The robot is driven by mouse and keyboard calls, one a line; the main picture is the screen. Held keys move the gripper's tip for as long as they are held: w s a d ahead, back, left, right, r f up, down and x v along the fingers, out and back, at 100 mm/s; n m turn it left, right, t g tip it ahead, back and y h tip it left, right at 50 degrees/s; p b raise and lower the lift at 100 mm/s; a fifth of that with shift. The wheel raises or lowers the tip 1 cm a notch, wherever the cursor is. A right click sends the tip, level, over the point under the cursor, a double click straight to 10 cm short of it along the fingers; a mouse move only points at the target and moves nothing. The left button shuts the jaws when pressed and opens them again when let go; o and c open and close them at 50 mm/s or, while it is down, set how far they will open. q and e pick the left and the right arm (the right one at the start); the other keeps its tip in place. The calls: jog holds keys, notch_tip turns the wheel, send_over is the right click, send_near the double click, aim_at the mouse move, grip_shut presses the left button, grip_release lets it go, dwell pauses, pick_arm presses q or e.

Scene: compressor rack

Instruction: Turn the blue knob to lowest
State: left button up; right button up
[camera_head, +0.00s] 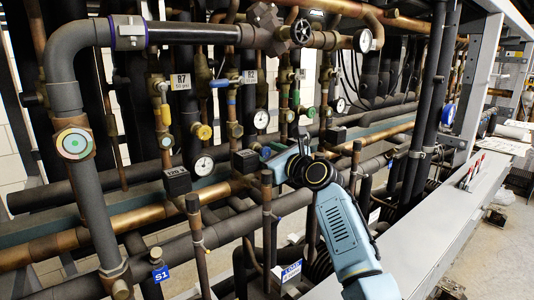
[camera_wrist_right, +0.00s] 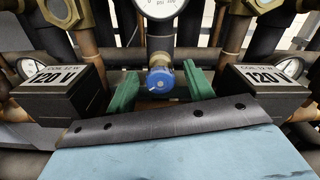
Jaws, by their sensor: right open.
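The blue knob (camera_wrist_right: 160,81) faces the camera in the middle of the right wrist view, below a gauge. My right gripper (camera_wrist_right: 160,86) is open. One green finger shows on each side of the knob, with a visible gap on both sides. In the head view the right arm reaches in from the lower right, and its gripper (camera_head: 268,153) is among the pipes. My left gripper is not in view.
Black 120 V boxes stand left (camera_wrist_right: 57,95) and right (camera_wrist_right: 265,88) of the gripper in the wrist view. Copper and black pipes crowd the rack. A yellow knob (camera_head: 203,132) and a gauge (camera_head: 203,165) are farther left. A grey beam (camera_head: 440,225) runs along the right.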

jog(key=shift+c, duration=0.4)
jog(key=c, duration=0.9)
jog(key=n, duration=0.3)
jog(key=shift+n, duration=1.9)
